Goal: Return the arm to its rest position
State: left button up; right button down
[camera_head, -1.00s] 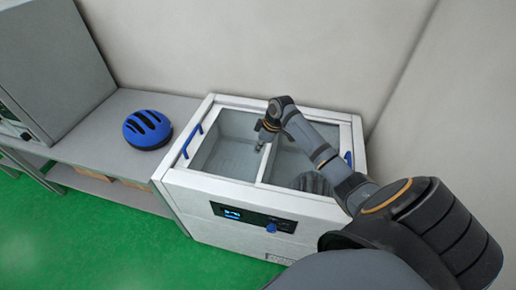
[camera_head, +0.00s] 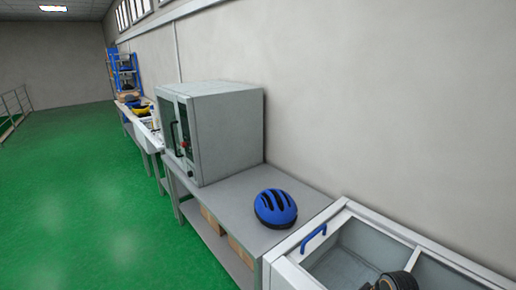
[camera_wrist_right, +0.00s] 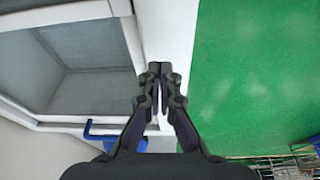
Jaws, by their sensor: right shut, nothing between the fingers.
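My right arm (camera_head: 396,281) shows only as a dark piece at the bottom edge of the head view, over the white chest (camera_head: 345,212). My right gripper (camera_wrist_right: 160,72) is in the right wrist view, with its fingers together and nothing between them. It is over or beside the chest's white rim (camera_wrist_right: 125,22), with the chest's grey inside to its left and green floor to its right. I cannot tell the exact gap to the rim. My left gripper is not in view.
A blue helmet (camera_head: 275,208) lies on a grey bench (camera_head: 232,196) beside the chest. A grey cabinet-like machine (camera_head: 225,130) stands farther along. The chest has a blue handle (camera_head: 313,238). Open green floor (camera_head: 80,200) lies at the left.

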jog(key=s+a+r+m+t+h, duration=0.1)
jog(key=s+a+r+m, duration=0.15)
jog(key=s, duration=0.55)
jog(key=s+a+r+m+h, duration=0.1)
jog(key=s+a+m, duration=0.25)
jog(key=s, duration=0.45)
notch_tip(320, 180, down, 24)
jog(key=d+f+g+b, duration=0.1)
jog(key=d+b, duration=0.1)
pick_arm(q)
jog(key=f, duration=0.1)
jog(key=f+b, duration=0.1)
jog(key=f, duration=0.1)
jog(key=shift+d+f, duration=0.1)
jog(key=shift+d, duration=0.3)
pick_arm(e)
jog(key=s+d+f+g, duration=0.1)
jog(key=s+f, duration=1.8)
jog(key=s, duration=0.1)
jog(key=shift+s+d+f, duration=0.25)
jog(key=shift+d+f, duration=0.1)
jog(key=shift+m, duration=0.3)
